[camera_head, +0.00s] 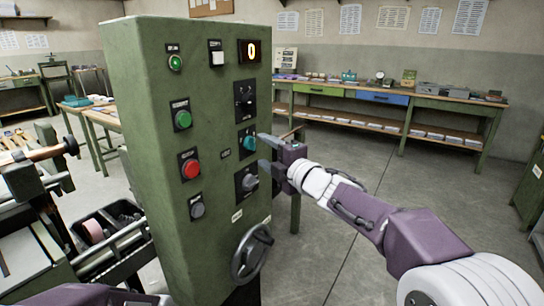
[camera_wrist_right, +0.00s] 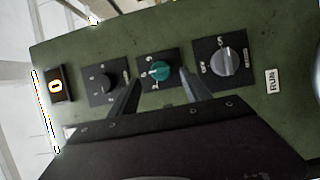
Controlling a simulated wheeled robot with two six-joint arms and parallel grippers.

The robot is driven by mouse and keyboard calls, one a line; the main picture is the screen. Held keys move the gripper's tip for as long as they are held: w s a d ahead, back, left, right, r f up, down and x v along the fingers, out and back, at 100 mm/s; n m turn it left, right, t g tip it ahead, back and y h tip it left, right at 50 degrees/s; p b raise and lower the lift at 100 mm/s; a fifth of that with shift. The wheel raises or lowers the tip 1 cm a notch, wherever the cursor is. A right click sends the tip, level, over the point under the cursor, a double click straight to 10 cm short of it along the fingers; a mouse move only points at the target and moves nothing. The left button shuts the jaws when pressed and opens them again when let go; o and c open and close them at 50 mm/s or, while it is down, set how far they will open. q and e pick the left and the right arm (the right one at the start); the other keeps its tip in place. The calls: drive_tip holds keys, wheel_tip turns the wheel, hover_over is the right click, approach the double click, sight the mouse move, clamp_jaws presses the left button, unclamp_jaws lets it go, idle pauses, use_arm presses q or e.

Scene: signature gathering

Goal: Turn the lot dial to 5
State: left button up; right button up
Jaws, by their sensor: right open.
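The teal dial (camera_head: 249,142) sits on a dark square plate on the right face of the green control cabinet (camera_head: 150,80). I take it for the lot dial, as its plate carries small numbers. In the right wrist view the teal dial (camera_wrist_right: 160,71) shows between the fingertips of my right gripper (camera_wrist_right: 158,85). The right gripper (camera_head: 264,151) is open, its fingers pointing at the panel around the dial's height. I cannot tell whether the fingers touch the dial. The exact number it points at is too small to read. My left gripper is out of view.
A black dial (camera_head: 245,98) is above the teal one and a grey selector (camera_head: 250,182) below, both close to it. A display (camera_head: 249,50) reads 0. A handwheel (camera_head: 252,253) juts out low on the cabinet. Open floor lies to the right.

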drive_tip(key=v, duration=0.4)
drive_tip(key=shift+s+d, duration=0.15)
drive_tip(key=shift+s, duration=0.05)
drive_tip(key=s+d+f+m+g+h, duration=0.25)
drive_tip(key=d+f+m, duration=0.2)
drive_tip(key=f, duration=0.45)
drive_tip(key=s+d+f+m+g+h, duration=0.1)
drive_tip(key=s+d+f+m+h, duration=0.15)
drive_tip(key=d+f+m, duration=0.4)
drive_tip(key=s+d+f+m+g+h, duration=0.1)
drive_tip(key=s+f+m+g+h, duration=0.2)
drive_tip(key=f, duration=0.7)
drive_tip(key=s+d+f+m+g+h, duration=0.1)
drive_tip(key=s+f+m+g, duration=0.4)
drive_tip(key=s, duration=0.4)
drive_tip(key=s+f+m+g, duration=0.3)
drive_tip(key=s+f+m, duration=0.3)
drive_tip(key=s, duration=0.4)
wheel_tip(320, 180, up, 29)
drive_tip(key=p, duration=3)
drive_tip(key=shift+w+d+f+n, duration=0.15)
drive_tip(key=shift+w+d+n, duration=0.05)
drive_tip(key=shift+w+n, duration=0.1)
